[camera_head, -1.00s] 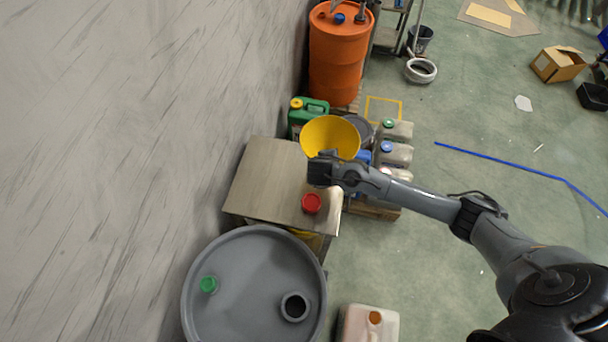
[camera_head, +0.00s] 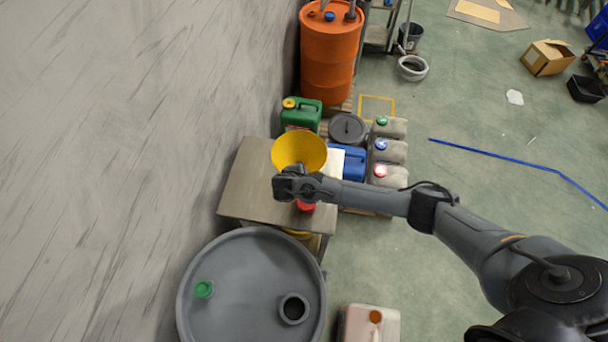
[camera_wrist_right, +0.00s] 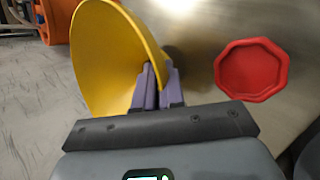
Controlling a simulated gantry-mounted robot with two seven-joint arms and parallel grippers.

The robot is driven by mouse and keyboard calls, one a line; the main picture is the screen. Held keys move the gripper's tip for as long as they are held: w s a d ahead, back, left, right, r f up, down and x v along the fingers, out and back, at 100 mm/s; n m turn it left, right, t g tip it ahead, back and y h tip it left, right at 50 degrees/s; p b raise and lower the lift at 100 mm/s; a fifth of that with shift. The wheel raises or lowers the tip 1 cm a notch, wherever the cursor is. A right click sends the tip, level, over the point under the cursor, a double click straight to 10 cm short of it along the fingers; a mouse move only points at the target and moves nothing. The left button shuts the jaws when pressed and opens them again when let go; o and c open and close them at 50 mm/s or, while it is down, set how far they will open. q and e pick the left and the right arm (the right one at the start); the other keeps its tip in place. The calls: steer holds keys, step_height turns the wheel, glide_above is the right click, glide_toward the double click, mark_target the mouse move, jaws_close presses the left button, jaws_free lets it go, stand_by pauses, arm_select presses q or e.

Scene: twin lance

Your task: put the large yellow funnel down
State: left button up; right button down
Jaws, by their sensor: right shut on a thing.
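The large yellow funnel (camera_head: 299,151) is over the metal-topped table (camera_head: 252,185) in the head view. Whether the funnel touches the tabletop cannot be told. My left gripper is not in view.
A red cap (camera_head: 306,205) lies on the tabletop beside my gripper; it shows clearly in the wrist view (camera_wrist_right: 252,69). A grey drum (camera_head: 240,270) stands in front of the table. A green canister (camera_head: 301,115) and an orange drum (camera_head: 331,55) stand behind. The table's left part is clear.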

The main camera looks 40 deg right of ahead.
steer(key=shift+f, duration=0.1)
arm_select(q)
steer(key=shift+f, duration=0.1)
arm_select(e)
steer(key=c, duration=1.7)
jaws_free()
steer(key=shift+f, duration=0.1)
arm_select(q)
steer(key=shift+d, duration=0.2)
arm_select(e)
steer(key=o, duration=0.5)
steer(key=shift+c, duration=0.2)
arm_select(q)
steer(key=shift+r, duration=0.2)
arm_select(e)
steer(key=shift+a+r, duration=0.1)
steer(key=shift+r, duration=0.25)
arm_select(q)
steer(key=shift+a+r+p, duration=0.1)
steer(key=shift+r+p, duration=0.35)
steer(key=shift+p, duration=0.05)
arm_select(e)
steer(key=v, duration=1.1)
steer(key=shift+r, duration=0.25)
steer(key=shift+s+a, duration=0.1)
steer(key=shift+a, duration=0.05)
